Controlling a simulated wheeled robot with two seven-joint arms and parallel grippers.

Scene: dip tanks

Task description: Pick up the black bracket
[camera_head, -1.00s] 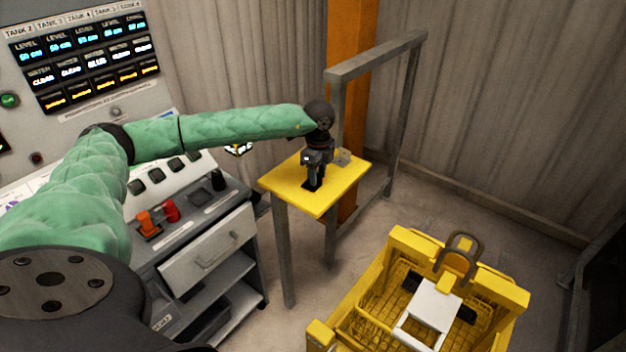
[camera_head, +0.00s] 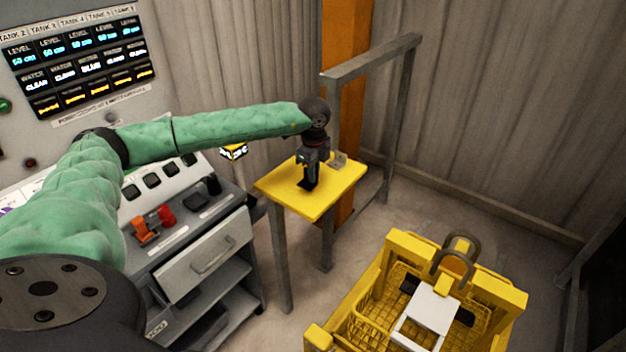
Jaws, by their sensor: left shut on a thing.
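The black bracket (camera_head: 306,184) is a small dark piece at the yellow table top, low between my left gripper's fingers and partly hidden by them. My left gripper (camera_head: 309,178) points down over the middle of the yellow table (camera_head: 330,197) and is shut on the bracket. The bracket is at or very close to the table surface; I cannot tell whether it touches. My right gripper is not in view.
A grey metal piece (camera_head: 339,160) lies on the table just behind the gripper. A grey rail frame (camera_head: 372,58) stands behind the table. A yellow basket (camera_head: 494,285) is at the lower right. A control console (camera_head: 205,250) stands to the left.

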